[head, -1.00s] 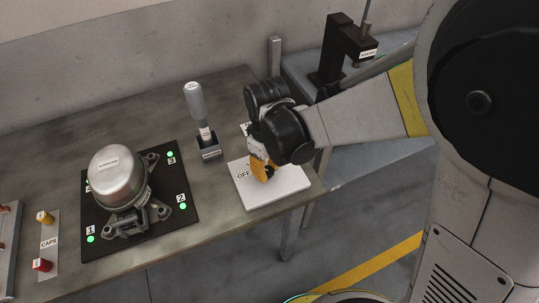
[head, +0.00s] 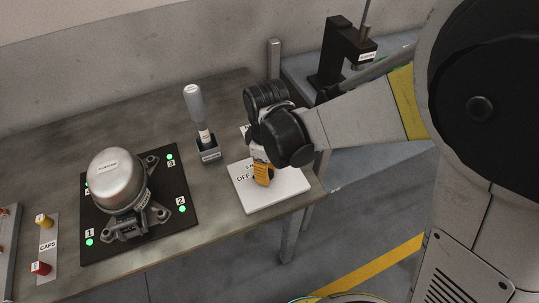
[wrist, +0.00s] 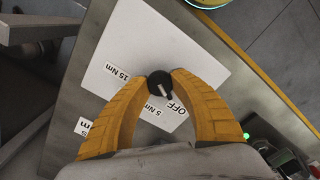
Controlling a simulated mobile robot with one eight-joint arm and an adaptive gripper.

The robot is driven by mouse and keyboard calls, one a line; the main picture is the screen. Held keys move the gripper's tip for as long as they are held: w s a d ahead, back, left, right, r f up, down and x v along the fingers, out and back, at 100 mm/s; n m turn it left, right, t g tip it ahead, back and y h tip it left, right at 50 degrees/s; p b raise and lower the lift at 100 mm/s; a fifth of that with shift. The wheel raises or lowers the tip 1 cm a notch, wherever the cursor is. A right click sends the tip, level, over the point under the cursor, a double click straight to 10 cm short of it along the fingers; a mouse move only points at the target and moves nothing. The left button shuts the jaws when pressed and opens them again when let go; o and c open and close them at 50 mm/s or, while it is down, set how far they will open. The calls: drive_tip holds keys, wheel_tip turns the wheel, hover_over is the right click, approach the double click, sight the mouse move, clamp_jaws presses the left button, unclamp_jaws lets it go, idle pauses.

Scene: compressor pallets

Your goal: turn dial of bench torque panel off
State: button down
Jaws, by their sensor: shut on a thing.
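The bench torque panel is a white plate (head: 285,187) at the right end of the workbench; it also shows in the wrist view (wrist: 123,45). Its small black dial (wrist: 160,80) carries a white mark that points toward the OFF label (wrist: 174,107). The 5 Nm and 15 Nm labels are also visible around the dial. My gripper (wrist: 160,79) is shut on the dial, with one yellow fingertip on each side. In the head view my gripper (head: 262,178) is low over the plate and hides the dial.
A silver compressor (head: 115,180) stands on a black pallet (head: 185,228) to the left. A grey-handled tool (head: 196,108) stands upright in a holder near my gripper. A caps strip (head: 47,262) lies further left. Bare bench lies between pallet and panel.

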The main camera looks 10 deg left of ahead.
drive_tip(key=c, duration=1)
unclamp_jaws()
drive_tip(key=shift+c, duration=0.2)
drive_tip(key=shift+r, duration=0.1)
wheel_tip(320, 180, up, 12)
drive_tip(key=s+d+r+m+t, duration=0.1)
drive_tip(key=s+d+m+t, duration=0.1)
drive_tip(key=d+m, duration=0.3)
drive_tip(key=s+d+r+m+t, duration=0.1)
drive_tip(key=d+m, duration=0.4)
drive_tip(key=d, duration=0.7)
drive_tip(key=s+d+r+m+t, duration=0.2)
drive_tip(key=d+m+t, duration=0.2)
drive_tip(key=d, duration=0.4)
drive_tip(key=shift+s+d+m, duration=0.3)
drive_tip(key=shift+m, duration=0.4)
